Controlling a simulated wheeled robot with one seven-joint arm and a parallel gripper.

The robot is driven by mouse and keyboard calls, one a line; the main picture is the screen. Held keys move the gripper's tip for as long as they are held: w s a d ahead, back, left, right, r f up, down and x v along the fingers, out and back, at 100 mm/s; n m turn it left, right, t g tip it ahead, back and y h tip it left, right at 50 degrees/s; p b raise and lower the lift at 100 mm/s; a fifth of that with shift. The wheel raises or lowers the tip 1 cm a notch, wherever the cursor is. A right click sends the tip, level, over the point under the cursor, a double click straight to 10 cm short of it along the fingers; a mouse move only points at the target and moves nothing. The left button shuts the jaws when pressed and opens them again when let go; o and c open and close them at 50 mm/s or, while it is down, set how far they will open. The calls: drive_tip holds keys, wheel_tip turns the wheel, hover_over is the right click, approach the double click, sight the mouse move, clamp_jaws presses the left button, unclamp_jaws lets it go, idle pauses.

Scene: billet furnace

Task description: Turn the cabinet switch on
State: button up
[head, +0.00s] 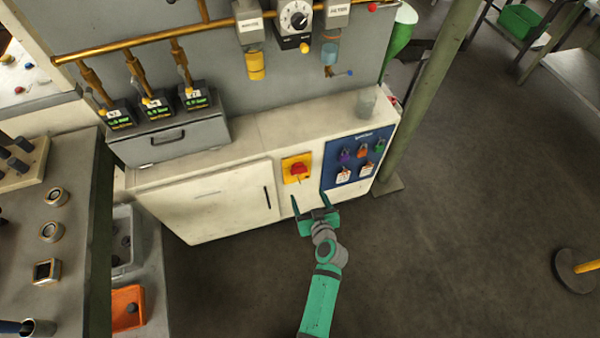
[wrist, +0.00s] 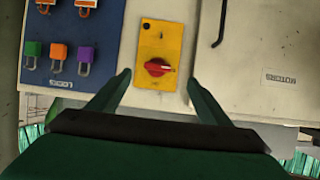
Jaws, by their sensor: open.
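The cabinet switch is a red rotary knob (head: 299,170) on a yellow plate (head: 289,178) on the front of the white cabinet (head: 230,208). In the wrist view the red knob (wrist: 158,67) lies across the yellow plate (wrist: 160,38), between and beyond my fingertips. My gripper (head: 309,203) is open and empty, in front of and a little below the switch in the head view. Its two green fingers (wrist: 159,80) show in the wrist view, one on each side of the knob. I cannot tell how far the fingertips are from it.
A blue board (head: 330,178) with several coloured padlocks is beside the switch. A cabinet door handle (head: 267,197) is on the other side. A grey drawer box (head: 170,140) and a cup (head: 366,101) stand on the cabinet top. A green post (head: 432,95) rises at the right. The floor in front is clear.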

sight(299, 170)
drive_tip(key=shift+n+y, duration=0.3)
drive_tip(key=shift+y, duration=0.1)
drive_tip(key=x, duration=0.3)
drive_tip(key=r+x, duration=0.1)
drive_tip(key=x, duration=0.3)
drive_tip(key=w+r+x, duration=0.1)
drive_tip(key=x, duration=0.3)
drive_tip(key=shift+d, duration=0.4)
drive_tip(key=shift+x, duration=0.9)
drive_tip(key=shift+w+d, duration=0.1)
drive_tip(key=c, duration=1)
